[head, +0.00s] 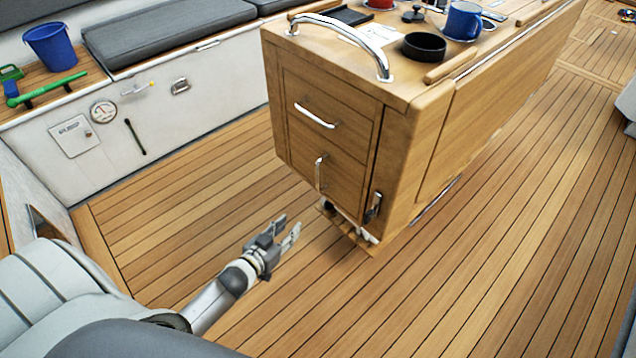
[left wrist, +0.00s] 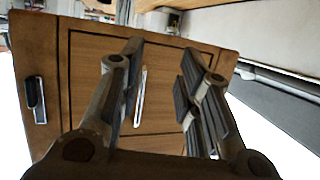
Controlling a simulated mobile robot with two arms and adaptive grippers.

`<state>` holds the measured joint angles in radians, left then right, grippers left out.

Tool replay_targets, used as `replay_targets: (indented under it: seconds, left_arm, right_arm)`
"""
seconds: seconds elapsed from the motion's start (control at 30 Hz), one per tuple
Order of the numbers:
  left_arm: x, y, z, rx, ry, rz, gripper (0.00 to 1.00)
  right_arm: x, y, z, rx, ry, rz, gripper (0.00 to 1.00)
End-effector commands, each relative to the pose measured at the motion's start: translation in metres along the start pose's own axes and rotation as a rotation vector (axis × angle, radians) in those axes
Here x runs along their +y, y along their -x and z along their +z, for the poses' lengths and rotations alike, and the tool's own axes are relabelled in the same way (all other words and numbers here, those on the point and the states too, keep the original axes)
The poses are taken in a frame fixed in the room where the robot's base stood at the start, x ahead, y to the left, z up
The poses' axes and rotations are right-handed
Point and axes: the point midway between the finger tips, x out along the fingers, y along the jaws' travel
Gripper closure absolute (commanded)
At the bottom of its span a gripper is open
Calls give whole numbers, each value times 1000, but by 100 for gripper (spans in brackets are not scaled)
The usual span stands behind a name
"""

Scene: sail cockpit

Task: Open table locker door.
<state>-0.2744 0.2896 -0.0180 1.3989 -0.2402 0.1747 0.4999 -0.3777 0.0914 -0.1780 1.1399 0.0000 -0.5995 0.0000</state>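The table locker door (head: 337,184) is the lower wooden panel on the end of the table, below a drawer, and looks closed. Its upright metal handle (head: 319,172) is on the left part of the panel in the head view. My left gripper (head: 289,224) is open and empty, in front of the door and apart from it, low over the deck. In the left wrist view, the door (left wrist: 88,75) faces me, and its handle (left wrist: 140,96) shows between the spread fingers, beyond them. My right gripper is in neither view.
The drawer above has a horizontal handle (head: 314,115). A dark latch (head: 373,207) is on the table's corner side. A blue mug (head: 463,21) and a black bowl (head: 424,46) stand on the table top. The deck (head: 180,215) left of the table is clear.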

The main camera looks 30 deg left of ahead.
Motion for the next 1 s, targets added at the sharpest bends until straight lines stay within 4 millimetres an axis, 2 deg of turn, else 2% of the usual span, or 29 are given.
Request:
replay_targets:
  seconds: [0.03, 0.13, 0.2, 0.3, 0.43, 0.57, 1.0]
  left_arm:
    - [-1, -7, -19, 68, -3, 16, 68]
    - [0, -10, -61, 178, -4, 48, 68]
    - [1, -9, -82, 231, -4, 67, 68]
    - [2, -7, -102, 278, -6, 85, 68]
    - [4, -10, -111, 297, -6, 92, 68]
    - [5, -22, -115, 298, -6, 93, 68]
    - [11, -90, -135, 295, -5, 91, 68]
  right_arm:
    - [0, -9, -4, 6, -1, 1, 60]
    - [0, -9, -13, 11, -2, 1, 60]
    - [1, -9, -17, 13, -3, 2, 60]
    - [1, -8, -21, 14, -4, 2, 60]
    - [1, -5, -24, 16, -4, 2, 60]
    - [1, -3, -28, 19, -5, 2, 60]
    - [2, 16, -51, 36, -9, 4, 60]
